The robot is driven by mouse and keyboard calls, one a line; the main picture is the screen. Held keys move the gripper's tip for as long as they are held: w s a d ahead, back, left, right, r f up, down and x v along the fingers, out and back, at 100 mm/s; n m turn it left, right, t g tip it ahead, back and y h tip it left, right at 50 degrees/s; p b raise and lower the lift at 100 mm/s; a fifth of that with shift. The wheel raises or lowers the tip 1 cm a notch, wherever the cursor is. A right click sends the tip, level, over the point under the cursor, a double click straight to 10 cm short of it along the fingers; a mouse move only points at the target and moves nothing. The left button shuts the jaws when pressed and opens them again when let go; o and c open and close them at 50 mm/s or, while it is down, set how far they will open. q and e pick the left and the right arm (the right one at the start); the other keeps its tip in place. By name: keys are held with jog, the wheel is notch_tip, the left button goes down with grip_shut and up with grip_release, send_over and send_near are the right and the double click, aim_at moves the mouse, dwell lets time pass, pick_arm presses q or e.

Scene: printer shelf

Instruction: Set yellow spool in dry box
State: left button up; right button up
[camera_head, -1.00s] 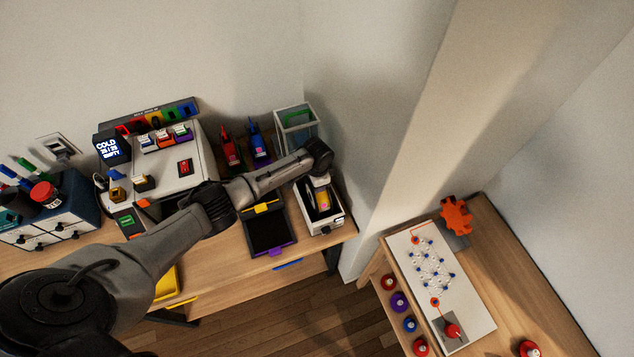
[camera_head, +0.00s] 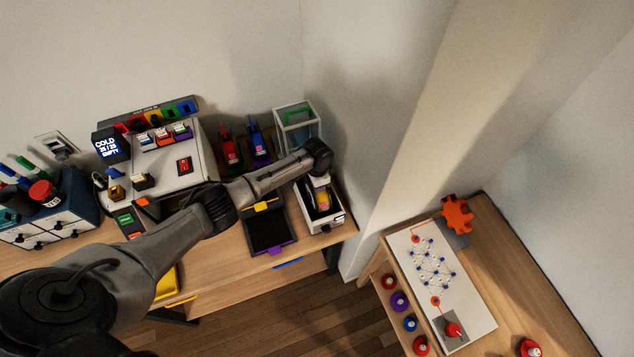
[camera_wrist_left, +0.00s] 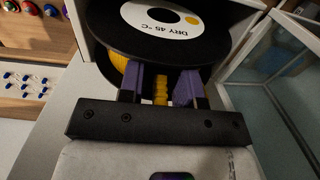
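The yellow spool (camera_wrist_left: 118,62) has yellow filament between black flanges; the top flange carries a white label reading "DRY 45 °C". In the head view its yellow part (camera_head: 323,200) shows within the white dry box (camera_head: 326,224), below my left gripper (camera_head: 319,181). In the left wrist view the purple fingers of my left gripper (camera_wrist_left: 160,88) stand on either side of a narrow yellow part of the spool. I cannot tell whether they press on it. The spool's underside is hidden. My right gripper is not in view.
A glass-sided case (camera_head: 297,122) stands behind the dry box. A dark tray (camera_head: 270,232) lies left of it, with red and blue tools (camera_head: 258,146) behind. The printer (camera_head: 176,172) is further left. A side table (camera_head: 505,262) stands at right.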

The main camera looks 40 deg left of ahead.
pick_arm(q)
jog(key=o, duration=0.5)
jog(key=shift+r, duration=0.15)
notch_tip(320, 180, up, 14)
jog(key=shift+f+b, duration=0.15)
jog(key=shift+b, duration=0.15)
